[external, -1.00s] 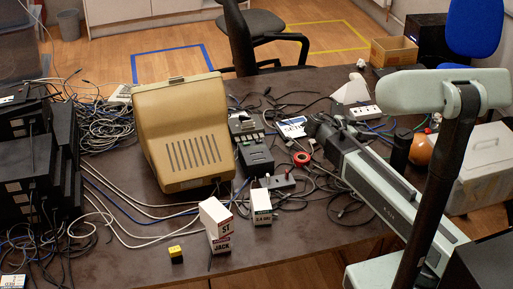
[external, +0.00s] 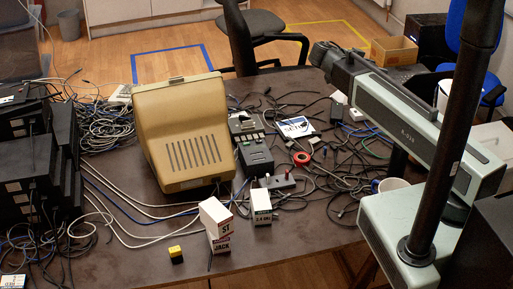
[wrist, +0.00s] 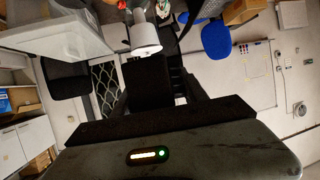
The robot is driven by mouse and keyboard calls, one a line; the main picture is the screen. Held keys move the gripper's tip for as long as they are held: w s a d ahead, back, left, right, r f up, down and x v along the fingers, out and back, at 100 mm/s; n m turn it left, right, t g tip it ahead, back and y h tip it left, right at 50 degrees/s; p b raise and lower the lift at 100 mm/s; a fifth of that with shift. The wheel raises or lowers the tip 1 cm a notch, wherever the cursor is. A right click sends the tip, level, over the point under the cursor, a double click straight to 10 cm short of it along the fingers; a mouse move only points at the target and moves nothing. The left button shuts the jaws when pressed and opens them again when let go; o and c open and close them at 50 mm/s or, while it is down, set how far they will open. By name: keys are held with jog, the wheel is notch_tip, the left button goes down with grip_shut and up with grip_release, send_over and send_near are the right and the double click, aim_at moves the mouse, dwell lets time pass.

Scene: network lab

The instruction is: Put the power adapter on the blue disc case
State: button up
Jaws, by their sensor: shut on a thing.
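My gripper (external: 326,58) is raised over the back right of the desk in the external view. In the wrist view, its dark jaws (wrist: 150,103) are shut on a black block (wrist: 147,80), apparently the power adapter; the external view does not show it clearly. The blue disc case (external: 294,127), blue with a white label, lies flat on the desk among cables, below and left of my gripper. The case is apart from the gripper.
The beige monitor (external: 187,130) stands left of the case. A black box (external: 256,160), a power strip (external: 276,181) and a red ring (external: 301,158) lie nearby. White boxes (external: 216,225) stand at the front. Cables crowd the desk; its front middle is clearer.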

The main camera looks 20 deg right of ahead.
jog(key=w+a+f+n+t+y+b, duration=0.1)
jog(key=w+a+f+b, duration=0.3)
jog(key=f+b, duration=0.6)
jog(key=w+a+f+n+t+y+b, duration=0.1)
jog(key=w+a+f+n+t+b, duration=0.2)
jog(key=f+b, duration=0.8)
jog(key=w+a+f+n+t+y+b, duration=0.1)
jog(key=w+a+f+n+t+b, duration=0.1)
jog(key=w+a+f+b, duration=0.4)
jog(key=shift+a+f+n+t+y+b, duration=0.15)
jog(key=shift+f+t+y+b, duration=0.05)
jog(key=shift+f+b, duration=1.2)
jog(key=shift+a+f+n+t+y+b, duration=0.2)
jog(key=shift+f+b, duration=0.9)
jog(key=shift+b, duration=0.45)
jog(key=b, duration=0.1)
send_over(298, 123)
jog(key=shift+s+a+f, duration=0.1)
jog(key=shift+a+f, duration=0.1)
jog(key=shift+f, duration=0.45)
notch_tip(298, 123, down, 4)
jog(key=b, duration=0.4)
jog(key=shift+r, duration=0.25)
jog(key=shift+f, duration=0.1)
jog(key=o, duration=1.5)
